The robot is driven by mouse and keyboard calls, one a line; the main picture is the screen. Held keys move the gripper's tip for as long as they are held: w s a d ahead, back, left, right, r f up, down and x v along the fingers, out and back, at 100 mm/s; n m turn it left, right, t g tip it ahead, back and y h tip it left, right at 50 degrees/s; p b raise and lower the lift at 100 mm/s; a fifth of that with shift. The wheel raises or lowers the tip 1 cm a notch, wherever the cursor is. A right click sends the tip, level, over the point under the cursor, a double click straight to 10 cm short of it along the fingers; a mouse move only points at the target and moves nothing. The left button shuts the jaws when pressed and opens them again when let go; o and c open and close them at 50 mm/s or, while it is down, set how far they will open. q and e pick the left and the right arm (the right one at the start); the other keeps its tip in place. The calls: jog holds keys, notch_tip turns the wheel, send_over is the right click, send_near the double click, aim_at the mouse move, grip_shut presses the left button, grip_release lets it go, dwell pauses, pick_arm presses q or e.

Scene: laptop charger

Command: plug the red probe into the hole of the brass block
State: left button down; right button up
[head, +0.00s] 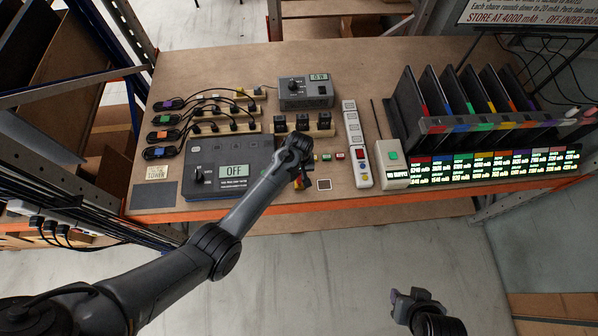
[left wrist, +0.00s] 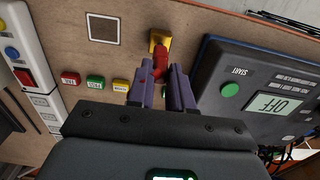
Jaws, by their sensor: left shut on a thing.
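The brass block (left wrist: 159,36) lies on the bench at the top middle of the left wrist view. In the head view a small part of it (head: 298,185) shows beside my left gripper (head: 304,178). In the left wrist view my left gripper (left wrist: 168,78) has its purple fingers shut on the red probe (left wrist: 160,62). The probe's far end overlaps the near side of the block. The hole is hidden, so I cannot tell whether the probe is in it. My right gripper (head: 398,298) is off the bench at the lower right, its opening unclear.
A dark tester reading OFF (head: 232,166) stands left of my left gripper. Several small coloured buttons (left wrist: 95,82), a white power strip (head: 356,140) and a white box with a green button (head: 393,160) are nearby. A rack (head: 430,122) fills the right side.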

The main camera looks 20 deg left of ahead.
pick_arm(q)
jog(key=shift+f+b, duration=0.7)
jog(key=shift+f, duration=0.35)
jog(key=c, duration=0.9)
grip_release()
jog(key=shift+c, duration=0.2)
jog(key=shift+r, duration=0.1)
notch_tip(320, 180, up, 11)
jog(key=shift+f, duration=0.1)
